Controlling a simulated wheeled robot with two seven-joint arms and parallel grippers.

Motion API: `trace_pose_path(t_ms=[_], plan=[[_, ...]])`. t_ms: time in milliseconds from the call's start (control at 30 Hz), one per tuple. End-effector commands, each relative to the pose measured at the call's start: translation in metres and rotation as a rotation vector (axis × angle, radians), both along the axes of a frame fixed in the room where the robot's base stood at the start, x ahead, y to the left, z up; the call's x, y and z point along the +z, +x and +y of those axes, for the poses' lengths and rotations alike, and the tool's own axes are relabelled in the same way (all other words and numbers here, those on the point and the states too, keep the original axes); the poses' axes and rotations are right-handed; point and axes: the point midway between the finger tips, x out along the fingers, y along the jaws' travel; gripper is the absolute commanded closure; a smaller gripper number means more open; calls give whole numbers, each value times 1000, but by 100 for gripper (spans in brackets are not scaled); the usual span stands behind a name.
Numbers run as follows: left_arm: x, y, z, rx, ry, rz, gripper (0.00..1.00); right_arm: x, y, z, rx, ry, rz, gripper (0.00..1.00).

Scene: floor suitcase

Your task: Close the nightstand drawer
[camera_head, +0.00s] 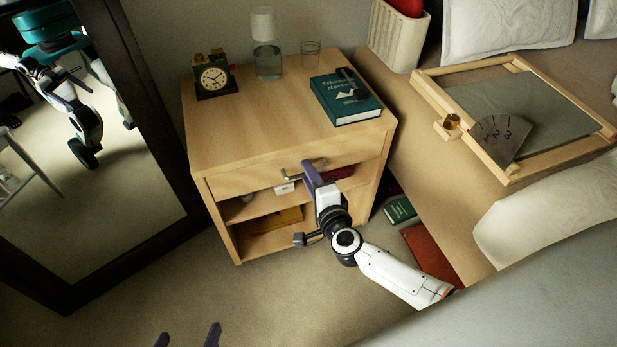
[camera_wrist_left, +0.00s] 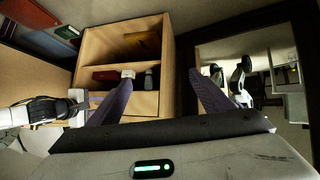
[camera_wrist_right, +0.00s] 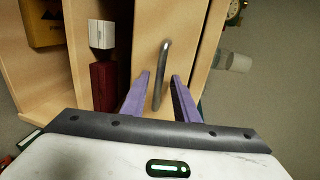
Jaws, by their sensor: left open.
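The wooden nightstand (camera_head: 232,135) stands against the wall, with its drawer front (camera_head: 238,181) just below the top. The drawer front looks flush or nearly flush with the cabinet; a small gap cannot be told. A metal bar handle (camera_head: 292,176) is on it and also shows in the right wrist view (camera_wrist_right: 163,62). My right gripper (camera_head: 308,168) is at the handle, its purple fingers apart on both sides of the bar (camera_wrist_right: 160,84). My left gripper (camera_head: 187,335) is open and empty, low in front of the nightstand; the left wrist view shows its spread fingers (camera_wrist_left: 160,88).
A clock (camera_head: 214,79), bottle (camera_head: 267,60), glass (camera_head: 310,54) and green book (camera_head: 346,100) are on the nightstand. Open shelves below hold several items. A framed mirror (camera_head: 150,215) stands left, the bed (camera_head: 500,300) right. Floor (camera_head: 290,290) in front is clear.

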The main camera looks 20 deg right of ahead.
Motion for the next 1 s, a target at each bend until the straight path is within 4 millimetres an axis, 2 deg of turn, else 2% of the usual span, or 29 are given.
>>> trace_pose_path(t_ms=[333,533,733,900,1000], plan=[[5,2,0,-1,1,-4,26,1,-8,1,1,0,3,73],[13,1,1,-7,12,1,26,9,-43,3,1,0,6,73],[11,-1,3,-15,31,18,26,17,-79,4,1,0,5,73],[11,-1,3,-18,36,21,26,20,-97,5,0,-1,3,73],[9,-2,4,-18,38,25,26,21,-101,5,0,0,1,73]])
